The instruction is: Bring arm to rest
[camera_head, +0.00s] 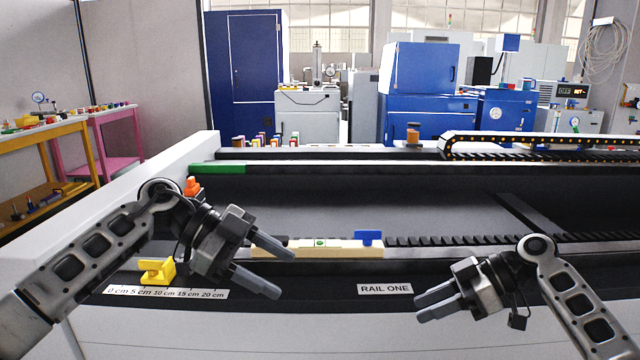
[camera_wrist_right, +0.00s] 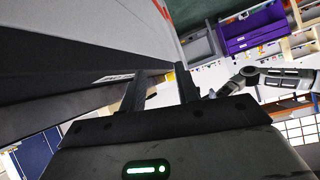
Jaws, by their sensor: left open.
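My left gripper (camera_head: 286,274) is open and empty above the front ledge of the machine, its fingers pointing right. My right gripper (camera_head: 419,307) is over the front ledge, its fingers pointing left and apart. In the right wrist view the right gripper (camera_wrist_right: 158,72) also shows a gap between its two fingers with nothing held. Both arms hang in front of the rack, apart from each other. A cream block (camera_head: 340,249) with a blue piece (camera_head: 368,238) sits on the near rail, just beyond the left fingertips.
A yellow block (camera_head: 157,271) lies by the centimetre scale (camera_head: 166,292), near my left arm. A "RAIL ONE" label (camera_head: 385,289) lies between the grippers. An orange piece (camera_head: 193,186) stands behind my left arm. The recessed bed (camera_head: 400,205) between the rails is clear.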

